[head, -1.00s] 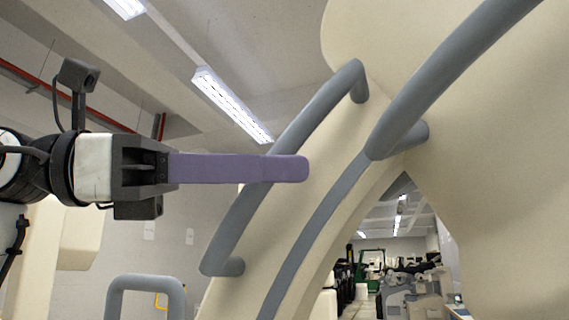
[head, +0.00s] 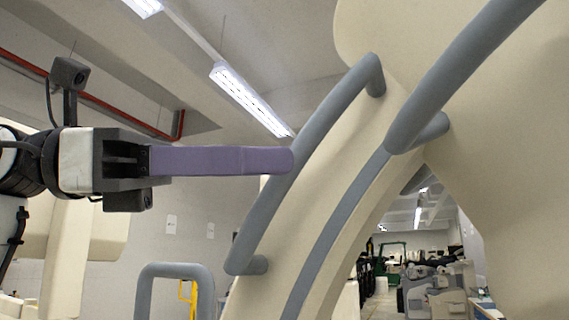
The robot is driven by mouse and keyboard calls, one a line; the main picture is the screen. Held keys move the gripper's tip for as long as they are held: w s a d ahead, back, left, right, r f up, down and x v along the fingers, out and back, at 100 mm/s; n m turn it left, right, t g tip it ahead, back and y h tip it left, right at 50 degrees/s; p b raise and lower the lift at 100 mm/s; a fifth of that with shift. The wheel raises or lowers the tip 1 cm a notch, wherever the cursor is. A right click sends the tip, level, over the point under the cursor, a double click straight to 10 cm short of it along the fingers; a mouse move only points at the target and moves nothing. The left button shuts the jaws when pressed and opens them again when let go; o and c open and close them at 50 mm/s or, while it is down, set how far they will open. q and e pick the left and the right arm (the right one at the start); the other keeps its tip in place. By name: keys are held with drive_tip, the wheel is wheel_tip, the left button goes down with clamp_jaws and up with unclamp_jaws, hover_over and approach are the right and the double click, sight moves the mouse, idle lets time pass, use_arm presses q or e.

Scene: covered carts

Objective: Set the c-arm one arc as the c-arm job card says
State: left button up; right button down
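The c-arm's cream arc (head: 345,180) curves from the lower middle up to the right, with a grey strip along it. A grey bar handle (head: 318,128) stands off its left side. My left gripper (head: 288,160) comes in level from the left. Its long purple fingers are seen edge-on, and their tips overlap the handle in the picture. I cannot tell whether they touch it or stand in front of it, nor how far apart they are. My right gripper is not in view. No job card is in view.
A thicker grey bar (head: 455,75) runs along the cream body (head: 510,150) at the right. A grey loop handle (head: 175,270) stands at the lower left. Carts and equipment (head: 435,290) stand far back, seen past the arc.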

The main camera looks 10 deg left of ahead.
use_arm(q)
drive_tip(key=s+a, duration=0.1)
drive_tip(key=a, duration=0.5)
drive_tip(key=shift+s+a+f+b, duration=0.15)
drive_tip(key=shift+s+a+b, duration=0.05)
drive_tip(key=shift+a+b, duration=0.2)
idle(0.5)
